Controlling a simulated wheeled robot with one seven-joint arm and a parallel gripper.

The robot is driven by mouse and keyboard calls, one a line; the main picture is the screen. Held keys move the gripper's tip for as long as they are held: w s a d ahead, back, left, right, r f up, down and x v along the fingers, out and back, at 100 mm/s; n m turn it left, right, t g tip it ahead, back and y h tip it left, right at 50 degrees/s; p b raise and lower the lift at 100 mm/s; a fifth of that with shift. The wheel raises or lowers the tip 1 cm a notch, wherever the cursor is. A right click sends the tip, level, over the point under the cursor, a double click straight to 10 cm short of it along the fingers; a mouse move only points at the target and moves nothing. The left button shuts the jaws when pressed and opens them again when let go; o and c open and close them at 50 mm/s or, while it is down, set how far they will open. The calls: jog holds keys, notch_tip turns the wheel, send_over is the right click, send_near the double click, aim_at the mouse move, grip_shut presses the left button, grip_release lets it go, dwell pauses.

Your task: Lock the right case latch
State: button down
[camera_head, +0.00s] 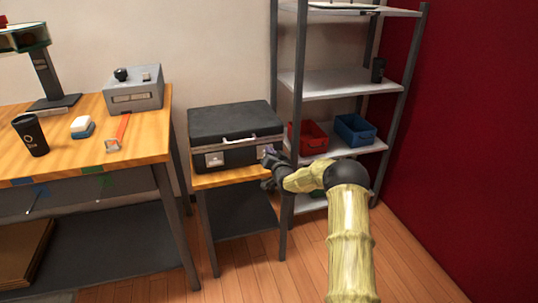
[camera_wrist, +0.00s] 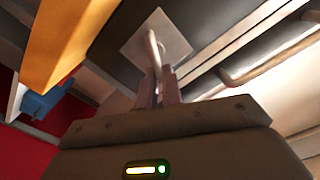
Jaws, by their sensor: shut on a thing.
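A closed dark case (camera_head: 236,122) with a light handle (camera_head: 240,140) stands on a small wooden stand (camera_head: 235,178). Its left latch (camera_head: 214,160) is a pale plate on the front. The right latch is mostly hidden behind my gripper (camera_head: 268,160) in the head view. In the wrist view the right latch (camera_wrist: 160,40) is a pale square plate with a bent metal loop. My gripper (camera_wrist: 167,92) is shut on this loop, and its fingers stand close below the plate. The case handle (camera_wrist: 262,48) shows to the right. Whether the latch is locked cannot be told.
A shelf rack at the right holds a red bin (camera_head: 308,138) and a blue bin (camera_head: 355,130), close to my arm. A wooden workbench (camera_head: 60,165) at the left carries a grey box (camera_head: 135,92), a black cup (camera_head: 31,135) and a tool. The floor in front is clear.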

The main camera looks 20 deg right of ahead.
jog(key=m, duration=0.2)
jog(key=m+b, duration=0.1)
jog(key=d+f+m, duration=0.1)
jog(key=m, duration=0.1)
jog(key=shift+m+b, duration=0.3)
jog(key=shift+b, duration=0.05)
jog(key=m, duration=0.1)
jog(key=m+b, duration=0.1)
jog(key=m, duration=0.1)
jog(key=shift+d+f+m, duration=0.2)
jog(key=shift+f+m, duration=0.1)
jog(key=shift+f, duration=0.1)
jog(key=shift+f+m+b, duration=0.25)
jog(key=shift+m+b, duration=0.45)
jog(key=shift+m, duration=0.7)
jog(key=c, duration=1.6)
grip_release()
jog(key=shift+o, duration=0.2)
jog(key=shift+s, duration=0.1)
